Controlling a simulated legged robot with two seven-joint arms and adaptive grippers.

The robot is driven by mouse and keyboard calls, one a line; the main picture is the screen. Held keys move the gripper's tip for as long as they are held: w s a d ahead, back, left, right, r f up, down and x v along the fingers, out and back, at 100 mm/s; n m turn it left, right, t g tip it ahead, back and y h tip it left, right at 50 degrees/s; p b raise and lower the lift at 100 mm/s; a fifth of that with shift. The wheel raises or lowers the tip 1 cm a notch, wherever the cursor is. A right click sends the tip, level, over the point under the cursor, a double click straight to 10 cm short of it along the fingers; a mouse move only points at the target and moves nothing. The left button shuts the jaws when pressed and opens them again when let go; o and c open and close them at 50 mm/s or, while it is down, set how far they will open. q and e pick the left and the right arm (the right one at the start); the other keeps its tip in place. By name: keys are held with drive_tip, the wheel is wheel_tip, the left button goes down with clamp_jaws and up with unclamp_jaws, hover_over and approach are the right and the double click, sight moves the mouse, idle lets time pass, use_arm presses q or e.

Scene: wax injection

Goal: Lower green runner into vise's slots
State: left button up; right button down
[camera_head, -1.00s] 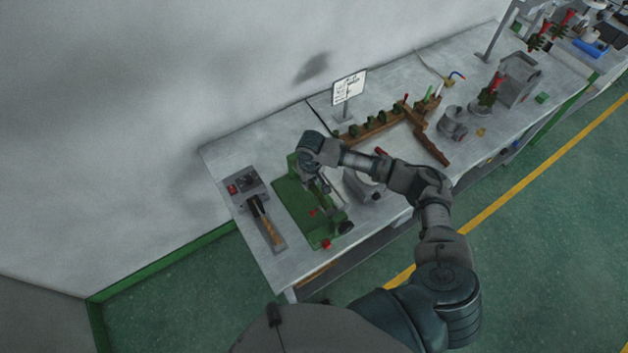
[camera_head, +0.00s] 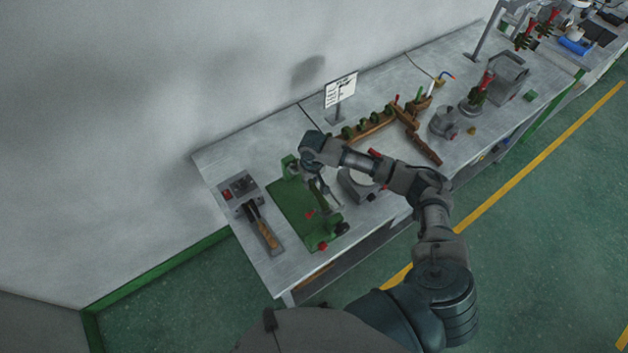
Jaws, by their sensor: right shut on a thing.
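The green vise (camera_head: 290,203) stands near the left end of the grey workbench, with small red parts at its front edge. My right arm reaches over the bench from the lower right. My right gripper (camera_head: 322,192) points down over the right side of the vise. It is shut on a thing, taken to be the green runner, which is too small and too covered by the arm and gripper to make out. I cannot tell whether the runner touches the slots. My left gripper is not in view.
Left of the vise are a grey switch box (camera_head: 238,187) and a tool with a wooden handle (camera_head: 266,234). A round grey device (camera_head: 357,186) stands close on the right. A brown wooden rack (camera_head: 372,125) and a sign (camera_head: 341,90) are behind it.

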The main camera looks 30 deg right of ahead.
drive_tip(key=shift+a, duration=0.15)
drive_tip(key=shift+d, duration=0.25)
drive_tip(key=shift+d+n, duration=0.35)
drive_tip(key=shift+n, duration=0.05)
drive_tip(key=shift+a+f+n, duration=0.25)
drive_tip(key=shift+f+n, duration=0.05)
drive_tip(key=shift+f, duration=0.05)
drive_tip(key=shift+a+f, duration=0.1)
drive_tip(key=shift+f, duration=0.05)
drive_tip(key=shift+d+f, duration=0.15)
drive_tip(key=shift+d, duration=0.05)
drive_tip(key=shift+d+r, duration=0.2)
drive_tip(key=shift+r, duration=0.15)
drive_tip(key=shift+a, duration=0.2)
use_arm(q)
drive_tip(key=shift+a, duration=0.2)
